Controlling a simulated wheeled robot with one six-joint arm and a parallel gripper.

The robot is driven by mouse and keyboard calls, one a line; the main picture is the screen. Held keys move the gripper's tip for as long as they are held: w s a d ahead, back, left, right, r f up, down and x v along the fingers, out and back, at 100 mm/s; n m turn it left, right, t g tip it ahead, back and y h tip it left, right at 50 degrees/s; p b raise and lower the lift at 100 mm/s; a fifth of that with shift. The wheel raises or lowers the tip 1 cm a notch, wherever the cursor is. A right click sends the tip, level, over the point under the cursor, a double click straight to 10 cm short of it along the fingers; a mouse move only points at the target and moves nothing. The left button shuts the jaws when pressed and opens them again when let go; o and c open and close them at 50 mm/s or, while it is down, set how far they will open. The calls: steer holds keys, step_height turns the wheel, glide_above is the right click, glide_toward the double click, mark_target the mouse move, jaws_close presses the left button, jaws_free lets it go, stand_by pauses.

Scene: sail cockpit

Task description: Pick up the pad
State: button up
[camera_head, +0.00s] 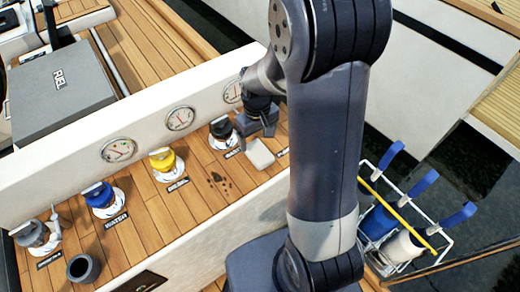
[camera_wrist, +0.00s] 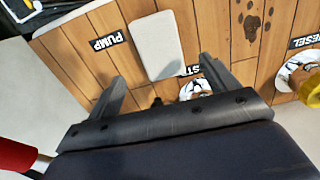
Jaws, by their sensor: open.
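The pad (camera_head: 259,153) is a small pale grey block lying on the wooden deck panel, right of the black-capped filler. In the wrist view the pad (camera_wrist: 156,45) lies flat on the planks, ahead of and roughly between my fingers. My gripper (camera_wrist: 163,80) is open and empty, its two dark fingers spread apart. In the head view my gripper (camera_head: 258,122) is beside the black filler, just behind the pad. I cannot tell how high the fingers are above the planks.
A black-capped filler (camera_head: 222,132), a yellow-capped filler (camera_head: 164,163) and a blue-capped filler (camera_head: 102,199) stand in a row. Dark paw-like stains (camera_head: 218,181) mark the planks. Gauges (camera_head: 180,119) line the white wall behind. A wire rack (camera_head: 403,235) with blue-handled tools stands right.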

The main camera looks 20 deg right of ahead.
mark_target(258, 151)
steer(key=shift+f, duration=3.4)
steer(key=c, duration=1.1)
